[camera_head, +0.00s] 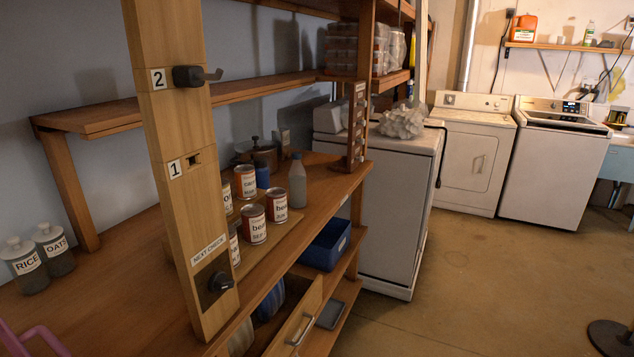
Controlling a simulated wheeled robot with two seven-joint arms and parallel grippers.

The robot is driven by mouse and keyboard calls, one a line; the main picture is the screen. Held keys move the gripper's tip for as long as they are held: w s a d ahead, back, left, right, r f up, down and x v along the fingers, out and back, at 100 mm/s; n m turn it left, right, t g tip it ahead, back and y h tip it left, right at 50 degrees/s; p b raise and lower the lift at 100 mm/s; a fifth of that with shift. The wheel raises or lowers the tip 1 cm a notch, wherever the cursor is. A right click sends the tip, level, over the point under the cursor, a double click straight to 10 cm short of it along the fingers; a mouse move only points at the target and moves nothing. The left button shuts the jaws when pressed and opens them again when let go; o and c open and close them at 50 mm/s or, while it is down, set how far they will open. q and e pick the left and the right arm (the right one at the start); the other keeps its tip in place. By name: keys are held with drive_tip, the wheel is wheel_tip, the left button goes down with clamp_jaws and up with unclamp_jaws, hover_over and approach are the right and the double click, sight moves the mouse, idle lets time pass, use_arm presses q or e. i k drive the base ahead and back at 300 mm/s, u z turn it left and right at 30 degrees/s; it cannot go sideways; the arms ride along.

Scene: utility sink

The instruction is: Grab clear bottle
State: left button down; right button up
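A clear, greyish bottle (297,184) stands upright on the wooden shelf counter, near its right end and just behind the cans. Its body is whole in view, with a narrow neck and a bluish cap at the top. A blue cup-like item (263,177) stands to its left, partly hidden by a can. Neither of my grippers shows in the head view.
Several labelled cans (252,223) stand left and in front of the bottle. Rice and oats jars (24,262) stand at left. A blue bin (327,246) sits below. Floor at right is mostly clear.

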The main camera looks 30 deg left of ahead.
sight(297, 176)
drive_tip(key=i, duration=1.95)
drive_tip(key=u, duration=2.85)
